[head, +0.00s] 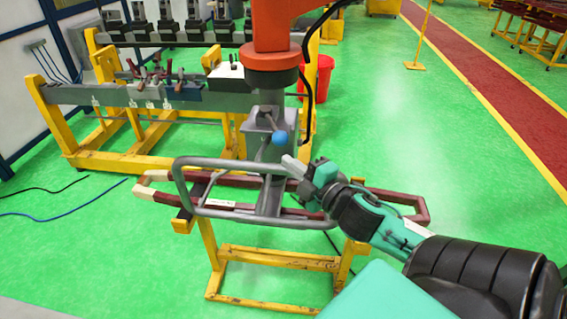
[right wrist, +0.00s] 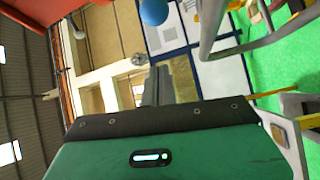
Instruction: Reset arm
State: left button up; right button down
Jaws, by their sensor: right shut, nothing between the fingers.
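My right gripper (head: 294,166) is shut and empty, close to a blue ball knob (head: 280,138) on a short lever. A small gap shows between the fingertips and the knob. The knob also shows at the top of the right wrist view (right wrist: 153,12), beyond the fingers (right wrist: 158,88). The lever sits on a grey tool (head: 258,130) under an orange arm (head: 276,25). A grey tubular frame (head: 180,190) hangs from this tool, and my right gripper is just over its right part. My left gripper is not in view.
A dark red coil bar (head: 400,203) with pale ends lies on a yellow stand (head: 215,280) below the frame. A yellow rack (head: 55,130) with clamps stands at the back left, near a red bucket (head: 322,78).

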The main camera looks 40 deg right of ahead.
jog(key=shift+s+a, duration=0.1)
jog(key=shift+s, duration=0.2)
